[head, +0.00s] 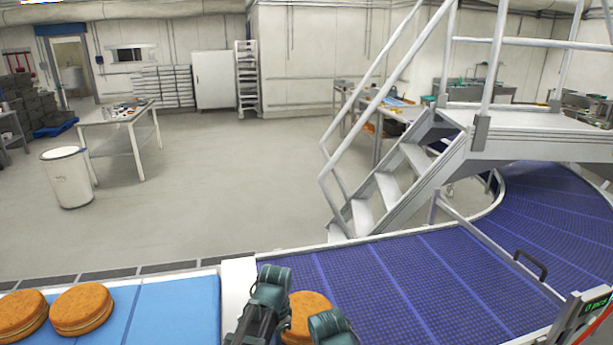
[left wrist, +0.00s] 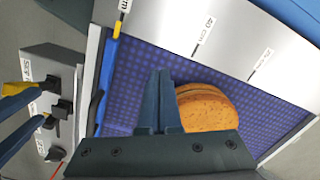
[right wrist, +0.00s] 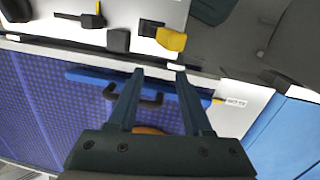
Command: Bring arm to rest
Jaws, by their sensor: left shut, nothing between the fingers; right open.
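My left gripper (head: 262,300) is over the near end of the purple belt in the head view. In the left wrist view its fingers (left wrist: 160,75) are together and empty, beside an orange-brown round (left wrist: 207,108). That round (head: 306,316) lies on the purple belt and is partly hidden by my grippers in the head view. My right gripper (head: 332,326) is at the bottom edge of the head view. In the right wrist view its fingers (right wrist: 160,72) are apart, with only a sliver of a round (right wrist: 149,130) showing behind them.
Two filled rounds (head: 82,308) lie on the blue belt (head: 180,305) at left. The purple belt (head: 400,290) runs right and curves away under metal steps (head: 400,180).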

